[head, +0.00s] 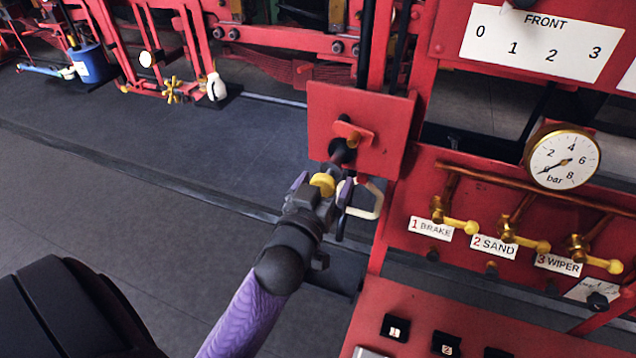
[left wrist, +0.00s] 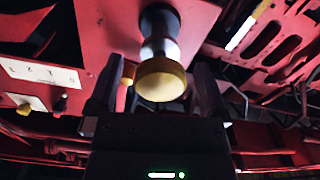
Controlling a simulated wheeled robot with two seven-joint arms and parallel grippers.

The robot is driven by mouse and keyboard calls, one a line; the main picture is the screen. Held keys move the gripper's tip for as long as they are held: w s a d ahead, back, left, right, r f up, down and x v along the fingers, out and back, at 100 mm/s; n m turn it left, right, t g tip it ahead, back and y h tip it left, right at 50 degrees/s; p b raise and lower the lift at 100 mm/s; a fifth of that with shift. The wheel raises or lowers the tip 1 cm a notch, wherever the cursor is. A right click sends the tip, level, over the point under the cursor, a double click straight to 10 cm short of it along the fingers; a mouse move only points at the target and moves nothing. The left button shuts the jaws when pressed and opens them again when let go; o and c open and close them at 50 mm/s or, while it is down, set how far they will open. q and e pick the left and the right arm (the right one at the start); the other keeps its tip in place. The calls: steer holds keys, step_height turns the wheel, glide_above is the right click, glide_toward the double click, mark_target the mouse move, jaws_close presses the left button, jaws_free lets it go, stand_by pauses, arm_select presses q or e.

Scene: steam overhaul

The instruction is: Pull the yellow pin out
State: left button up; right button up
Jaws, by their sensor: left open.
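The yellow pin (head: 323,184) has a round yellow head on a dark shaft that enters a red plate (head: 388,118). In the left wrist view the pin's yellow head (left wrist: 161,80) faces the camera, with a dark and silver shaft behind it. My left gripper (head: 324,190) is open, with its fingers on either side of the yellow head. In the left wrist view the two dark fingers (left wrist: 155,95) stand apart, left and right of the head. I cannot tell whether either finger touches it. My right gripper is not in view.
Right of the plate is a red panel with brass valves (head: 508,232) labelled brake, sand and wiper, and a bar gauge (head: 562,158). A white loop handle (head: 374,202) hangs just below the plate. The dark floor (head: 130,190) at left is mostly clear.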

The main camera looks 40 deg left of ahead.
arm_select(q)
steer(key=b+v, duration=0.2)
steer(key=v, duration=0.7)
steer(key=shift+f, duration=0.1)
